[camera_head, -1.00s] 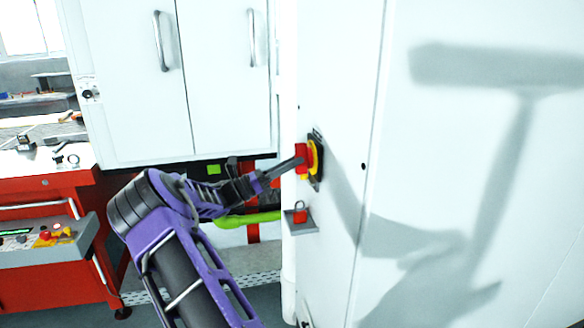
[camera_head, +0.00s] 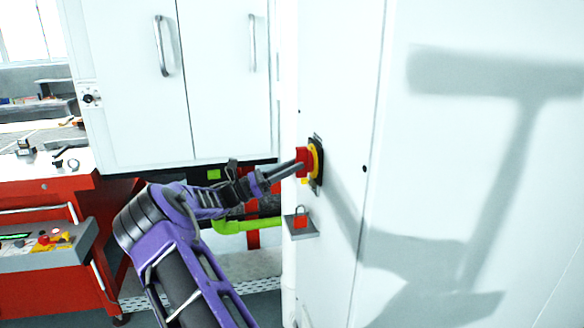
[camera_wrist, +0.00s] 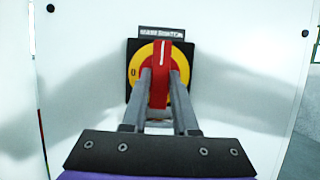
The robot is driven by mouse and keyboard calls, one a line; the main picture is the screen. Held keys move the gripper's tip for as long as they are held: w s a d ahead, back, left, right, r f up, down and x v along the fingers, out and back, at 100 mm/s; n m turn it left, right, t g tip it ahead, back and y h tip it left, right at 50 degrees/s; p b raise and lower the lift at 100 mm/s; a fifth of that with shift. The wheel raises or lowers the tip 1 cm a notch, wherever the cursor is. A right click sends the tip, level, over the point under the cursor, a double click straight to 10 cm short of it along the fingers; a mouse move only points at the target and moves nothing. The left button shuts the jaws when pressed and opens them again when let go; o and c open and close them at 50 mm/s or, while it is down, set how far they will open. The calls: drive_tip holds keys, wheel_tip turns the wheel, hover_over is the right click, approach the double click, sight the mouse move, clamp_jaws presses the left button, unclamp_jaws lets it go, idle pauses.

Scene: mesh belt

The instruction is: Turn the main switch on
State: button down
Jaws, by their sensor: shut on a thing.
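The main switch is mounted on the white cabinet front, with a red handle (camera_head: 303,157) on a yellow round plate (camera_head: 318,160). In the wrist view, the red handle (camera_wrist: 160,62) stands upright, its white mark pointing up. The yellow plate (camera_wrist: 139,89) shows a "0" at its left, and a dark label (camera_wrist: 162,33) sits above. My gripper (camera_head: 297,167) reaches the handle from the left. In the wrist view, the fingers of my gripper (camera_wrist: 159,88) are shut on the handle, one on each side. The lower part of the plate is hidden behind the fingers.
A red padlock (camera_head: 300,217) sits on a small grey shelf (camera_head: 302,234) just below the switch. White cabinet doors (camera_head: 225,80) stand behind my arm. A red workbench (camera_head: 55,275) with a control panel (camera_head: 45,246) is at the left. The cabinet front to the right is clear.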

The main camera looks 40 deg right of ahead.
drive_tip(key=c, duration=0.7)
unclamp_jaws()
drive_tip(key=shift+a, duration=0.1)
drive_tip(key=v, duration=1.7)
drive_tip(key=shift+w+f, duration=0.1)
drive_tip(key=shift+f, duration=0.1)
